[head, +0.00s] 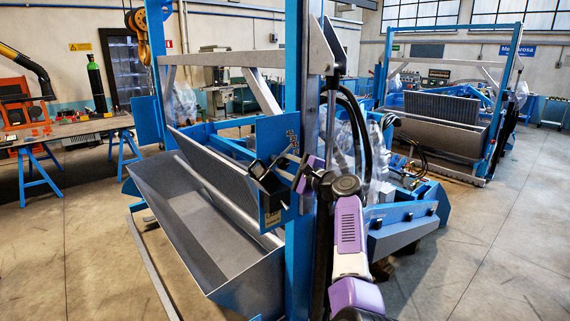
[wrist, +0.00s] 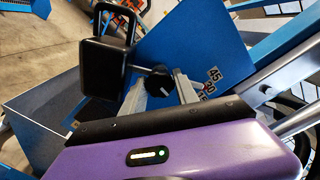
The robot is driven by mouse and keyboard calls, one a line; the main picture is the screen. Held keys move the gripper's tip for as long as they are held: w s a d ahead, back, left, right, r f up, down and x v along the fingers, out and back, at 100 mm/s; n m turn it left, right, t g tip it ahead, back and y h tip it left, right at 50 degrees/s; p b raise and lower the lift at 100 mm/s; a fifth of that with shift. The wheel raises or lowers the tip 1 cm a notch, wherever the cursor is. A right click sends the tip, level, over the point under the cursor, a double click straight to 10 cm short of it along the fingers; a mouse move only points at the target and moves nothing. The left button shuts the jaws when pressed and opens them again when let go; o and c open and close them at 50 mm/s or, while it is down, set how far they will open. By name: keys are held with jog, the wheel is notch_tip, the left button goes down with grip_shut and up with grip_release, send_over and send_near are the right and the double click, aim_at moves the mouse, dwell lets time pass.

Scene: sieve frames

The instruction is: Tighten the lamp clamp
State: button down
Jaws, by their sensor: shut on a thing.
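The lamp is a small black box-shaped head (wrist: 102,78) with a black bracket, close up at the upper left in the wrist view. In the head view the dark lamp (head: 266,181) sits at the blue upright. A round black clamp knob (wrist: 156,83) with a pale mark is to the lamp's right. My gripper (wrist: 160,84) has its two grey fingers at either side of the knob and is shut on it. In the head view my gripper (head: 300,176) reaches the lamp from the right; the knob is too small to make out there.
A blue panel with number markings (wrist: 195,45) stands right behind the knob. The blue upright (head: 299,90) and the grey trough (head: 190,220) are close to my arm. Black hoses (head: 355,125) hang right of the upright. Open floor (head: 500,240) lies at the right.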

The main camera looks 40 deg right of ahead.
jog(key=shift+f, duration=0.15)
jog(key=c, duration=1.2)
grip_release()
jog(key=shift+s, duration=0.15)
jog(key=s+b, duration=0.1)
jog(key=s, duration=0.6)
jog(key=shift+s+d+b, duration=0.15)
jog(key=shift+s+b, duration=0.15)
jog(key=shift+b, duration=0.1)
